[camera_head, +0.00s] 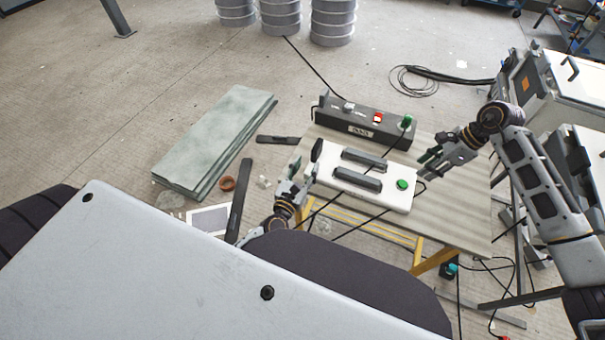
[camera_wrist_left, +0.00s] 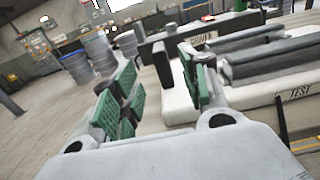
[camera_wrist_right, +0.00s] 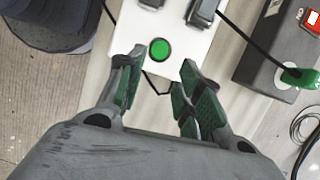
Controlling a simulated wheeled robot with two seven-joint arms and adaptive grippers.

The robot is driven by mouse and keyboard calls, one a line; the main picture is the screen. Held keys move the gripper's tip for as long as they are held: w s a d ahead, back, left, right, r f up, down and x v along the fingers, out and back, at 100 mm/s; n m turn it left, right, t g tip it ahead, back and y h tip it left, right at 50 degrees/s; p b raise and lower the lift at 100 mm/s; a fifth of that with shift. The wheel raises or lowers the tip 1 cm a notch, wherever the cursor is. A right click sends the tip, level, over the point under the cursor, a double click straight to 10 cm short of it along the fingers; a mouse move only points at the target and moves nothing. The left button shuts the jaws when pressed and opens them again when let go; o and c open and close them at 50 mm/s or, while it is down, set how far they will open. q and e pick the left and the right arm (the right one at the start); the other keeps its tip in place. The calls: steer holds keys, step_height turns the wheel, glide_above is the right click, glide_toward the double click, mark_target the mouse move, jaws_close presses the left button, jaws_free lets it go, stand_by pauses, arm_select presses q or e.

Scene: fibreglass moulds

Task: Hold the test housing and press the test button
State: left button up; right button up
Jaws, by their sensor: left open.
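The test housing (camera_head: 335,180) is a white box with two dark bars on top, lying on the table. A round green button (camera_head: 402,184) is on its right end; it also shows in the right wrist view (camera_wrist_right: 160,49). A black upright plate (camera_wrist_left: 165,62) stands at the housing's left end. My left gripper (camera_head: 298,182) is open at that end, its green-padded fingers apart, with the plate between them in the left wrist view. I cannot tell if they touch it. My right gripper (camera_head: 430,164) is open and empty, just right of the housing, near the button.
A dark grey box (camera_head: 350,119) with a red switch (camera_head: 378,118) and a green plug stands behind the housing. Black cables cross the table (camera_head: 460,215). Grey-green slabs (camera_head: 215,140) lie on the floor at left. Bare tabletop lies right of the housing.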

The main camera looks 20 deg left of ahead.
mark_target(317, 147)
arm_select(q)
steer(key=shift+w, duration=5.2)
jaws_close()
arm_select(e)
jaws_close()
